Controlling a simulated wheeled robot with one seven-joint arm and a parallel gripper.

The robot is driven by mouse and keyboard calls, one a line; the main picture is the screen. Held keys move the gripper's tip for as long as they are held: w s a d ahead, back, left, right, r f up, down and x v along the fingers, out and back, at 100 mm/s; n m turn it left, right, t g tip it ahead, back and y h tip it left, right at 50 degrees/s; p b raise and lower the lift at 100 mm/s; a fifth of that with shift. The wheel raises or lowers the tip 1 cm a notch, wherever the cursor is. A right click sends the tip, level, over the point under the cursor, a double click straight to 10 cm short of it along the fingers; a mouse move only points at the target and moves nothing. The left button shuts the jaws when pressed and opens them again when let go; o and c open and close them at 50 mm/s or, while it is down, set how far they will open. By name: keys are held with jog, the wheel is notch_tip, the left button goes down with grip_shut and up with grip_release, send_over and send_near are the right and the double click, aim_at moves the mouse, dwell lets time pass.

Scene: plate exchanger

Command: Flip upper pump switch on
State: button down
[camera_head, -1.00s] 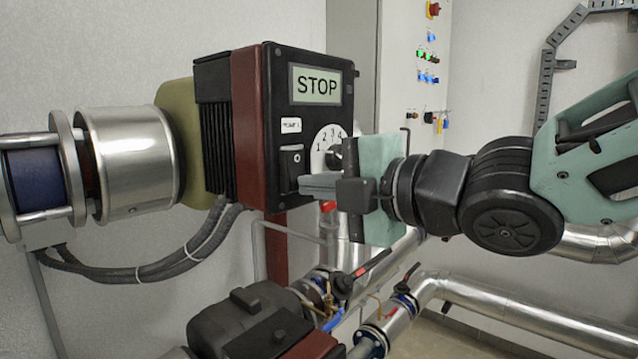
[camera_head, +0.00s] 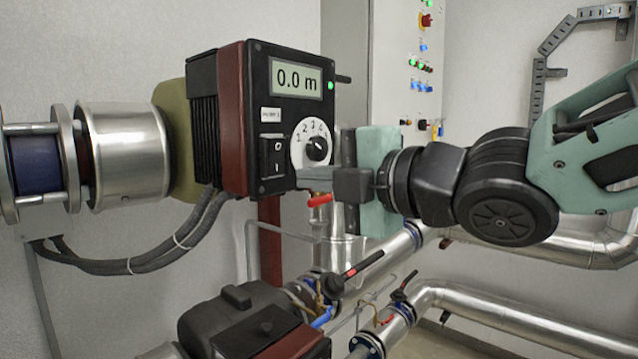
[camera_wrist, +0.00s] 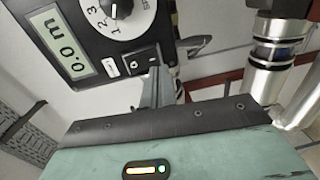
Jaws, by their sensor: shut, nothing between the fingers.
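The upper pump's control box (camera_head: 258,200) is black with a dark red side. Its display (camera_head: 297,79) reads "0.0 m" and a green light (camera_head: 331,86) glows beside it. The black rocker switch (camera_head: 271,156) sits low on the panel, left of the white numbered dial (camera_head: 313,143). My gripper (camera_head: 302,177) is shut and empty, its fingertips close to the panel just right of the switch's lower end. In the wrist view the fingers (camera_wrist: 154,90) point at the panel near the switch (camera_wrist: 133,64). I cannot tell whether they touch.
A second pump (camera_head: 247,323) sits below with pipes and red-handled valves (camera_head: 364,264) around it. A grey cabinet (camera_head: 405,60) with lit buttons stands behind. Black cables (camera_head: 140,262) hang under the box. Free space lies to the right of the panel, around my arm.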

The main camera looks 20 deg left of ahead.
jog(key=f+b+v, duration=0.2)
jog(key=b+v, duration=0.1)
jog(key=v, duration=0.6)
jog(key=shift+s+d, duration=0.15)
jog(key=shift+d, duration=0.25)
jog(key=w+d+f+m+t+h, duration=0.1)
jog(key=d+f+m+h, duration=0.4)
jog(key=f+m, duration=0.3)
jog(key=d+f+m+h, duration=0.4)
jog(key=f+m, duration=0.2)
jog(key=f, duration=0.4)
jog(key=s+d+f+m+g+h, duration=0.3)
jog(key=s+d+f+m, duration=0.2)
jog(key=s+f, duration=0.1)
jog(key=s+d+f+m+g+h+b, duration=0.1)
jog(key=s+d+f+m+g+h, duration=0.2)
jog(key=s, duration=0.5)
notch_tip(320, 180, down, 4)
jog(key=shift+s+d+r+m+g, duration=0.15)
jog(key=shift+s+d+m+g, duration=0.25)
jog(key=shift+d+m+g, duration=0.65)
jog(key=shift+d+n+t, duration=0.1)
jog(key=shift+n+t, duration=0.15)
